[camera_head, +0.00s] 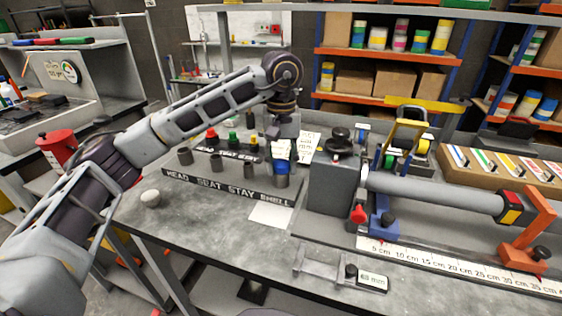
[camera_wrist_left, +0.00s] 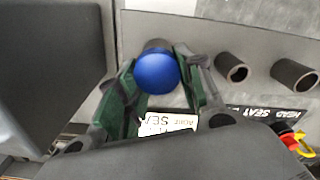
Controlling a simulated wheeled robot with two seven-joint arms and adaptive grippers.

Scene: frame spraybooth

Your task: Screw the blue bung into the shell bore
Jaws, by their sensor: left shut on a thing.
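The blue bung (camera_head: 280,164) sits at the top of the shell bore (camera_head: 281,181), the rightmost grey tube above the SHELL label. My left gripper (camera_head: 281,150) points down and is shut on the bung. In the left wrist view the bung's round blue top (camera_wrist_left: 157,72) lies between the green-padded fingers (camera_wrist_left: 160,85), with a bit of the grey tube (camera_wrist_left: 157,44) behind it. The bung looks roughly in line with the bore. How deep it sits, or whether its thread has caught, I cannot tell. My right gripper is out of view.
Other grey tubes (camera_head: 217,160) stand in a row to the left. Red (camera_head: 211,135), green (camera_head: 233,138) and yellow (camera_head: 254,144) bungs stand behind. A grey clamp block (camera_head: 334,184) is close on the right. A white card (camera_head: 271,214) lies in front. The left front bench is mostly clear.

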